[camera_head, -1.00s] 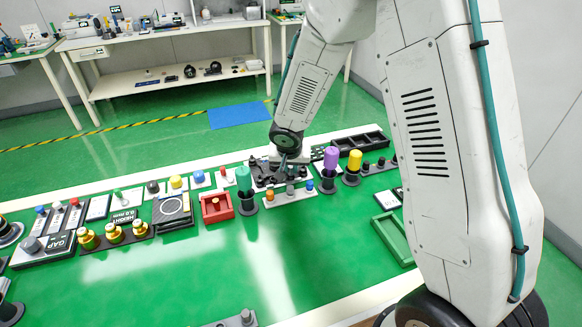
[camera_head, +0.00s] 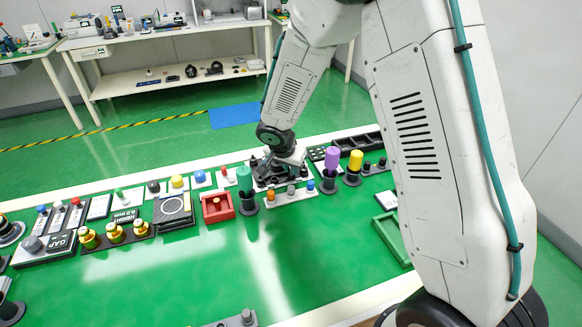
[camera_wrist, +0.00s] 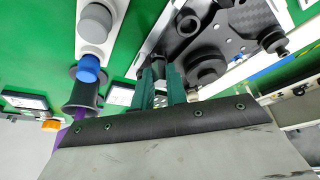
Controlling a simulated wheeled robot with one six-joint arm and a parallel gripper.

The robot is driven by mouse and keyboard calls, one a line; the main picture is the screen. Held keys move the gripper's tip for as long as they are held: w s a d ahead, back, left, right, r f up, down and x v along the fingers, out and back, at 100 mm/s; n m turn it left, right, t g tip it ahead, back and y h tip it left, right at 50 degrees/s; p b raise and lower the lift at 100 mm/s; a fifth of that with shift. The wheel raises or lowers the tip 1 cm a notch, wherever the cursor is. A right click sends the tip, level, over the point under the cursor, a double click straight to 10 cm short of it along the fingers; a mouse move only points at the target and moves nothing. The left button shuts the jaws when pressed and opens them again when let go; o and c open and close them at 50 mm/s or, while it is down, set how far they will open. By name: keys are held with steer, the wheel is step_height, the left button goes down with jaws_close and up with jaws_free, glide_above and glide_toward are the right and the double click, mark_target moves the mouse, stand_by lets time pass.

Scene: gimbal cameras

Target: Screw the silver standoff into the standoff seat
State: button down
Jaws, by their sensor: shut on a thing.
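My gripper (camera_wrist: 161,82) shows in the wrist view as two dark green fingers, shut on a small grey piece that appears to be the silver standoff. The fingers hide most of it. They point at the near edge of a plate (camera_wrist: 240,22) with a carbon-like surface and several black round parts. The standoff seat cannot be made out for certain; a dark round part lies right at the fingertips, and I cannot tell whether the piece touches it. In the head view, my wrist hides most of the plate, and the fingertips are too small to see clearly.
A white strip (camera_head: 277,204) with orange, grey and blue knobs stands close in front. A teal-topped post (camera_head: 244,178) is to its left, and purple (camera_head: 332,158) and yellow (camera_head: 355,160) posts to its right. A black tray (camera_head: 358,145) lies behind. The green front area is mostly clear.

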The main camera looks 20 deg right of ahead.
steer(key=c, duration=1.3)
jaws_free()
steer(key=v, duration=0.7)
steer(key=shift+s+a+r, duration=0.1)
steer(key=shift+a+r, duration=0.05)
steer(key=shift+r, duration=0.2)
